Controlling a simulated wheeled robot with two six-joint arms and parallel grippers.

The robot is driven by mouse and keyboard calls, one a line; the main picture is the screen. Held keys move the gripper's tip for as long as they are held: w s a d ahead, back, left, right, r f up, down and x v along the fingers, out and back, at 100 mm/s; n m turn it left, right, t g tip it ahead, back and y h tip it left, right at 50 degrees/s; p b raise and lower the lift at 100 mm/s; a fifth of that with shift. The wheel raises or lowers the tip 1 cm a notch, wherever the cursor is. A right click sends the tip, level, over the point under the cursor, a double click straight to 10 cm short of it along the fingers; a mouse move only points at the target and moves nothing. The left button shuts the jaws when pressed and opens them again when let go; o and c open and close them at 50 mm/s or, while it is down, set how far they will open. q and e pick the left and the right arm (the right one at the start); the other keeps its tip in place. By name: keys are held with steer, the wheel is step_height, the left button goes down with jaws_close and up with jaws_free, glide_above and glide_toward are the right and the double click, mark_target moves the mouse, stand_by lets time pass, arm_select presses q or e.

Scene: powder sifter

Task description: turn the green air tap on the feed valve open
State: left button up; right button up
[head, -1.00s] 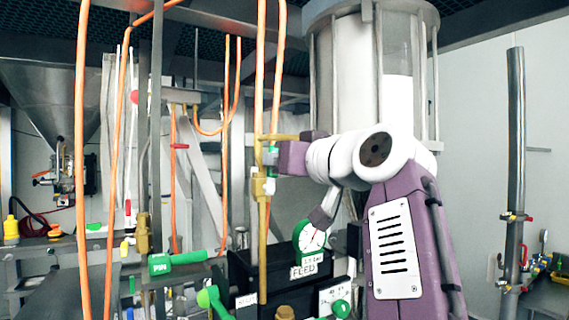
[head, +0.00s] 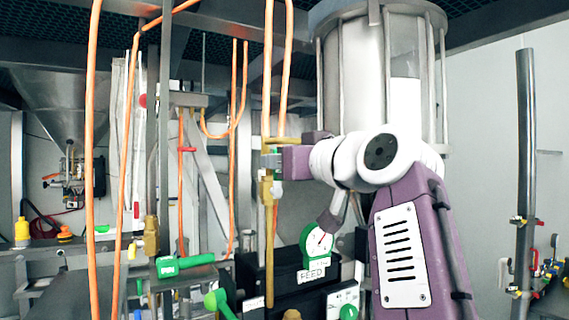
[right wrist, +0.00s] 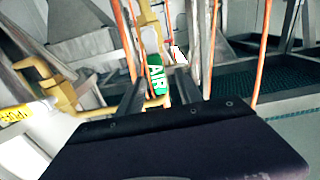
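The green air tap (right wrist: 155,72), with white AIR lettering, shows in the right wrist view on brass pipework. My right gripper (right wrist: 159,88) has its two dark fingers apart, one on each side of the green handle. Gaps seem to show between handle and fingers; contact cannot be made out. In the head view my right gripper (head: 277,153) reaches left to the upright brass pipe (head: 268,215), and the tap is mostly hidden at the fingers. The feed gauge (head: 317,241), with a FEED label, stands below my right forearm. My left gripper is in neither current view.
Orange hoses (head: 94,170) hang close around the pipework. A green PIN handle (head: 185,264) and a green ball knob (head: 216,300) are lower left. A clear cylinder vessel (head: 405,60) stands behind my right arm. A yellow-tagged pipe (right wrist: 18,115) is at the wrist view's left.

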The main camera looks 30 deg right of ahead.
steer(key=shift+f, duration=0.15)
steer(key=s+b, duration=0.1)
steer(key=s, duration=0.8)
steer(key=shift+a+b, duration=0.25)
steer(key=shift+b, duration=0.1)
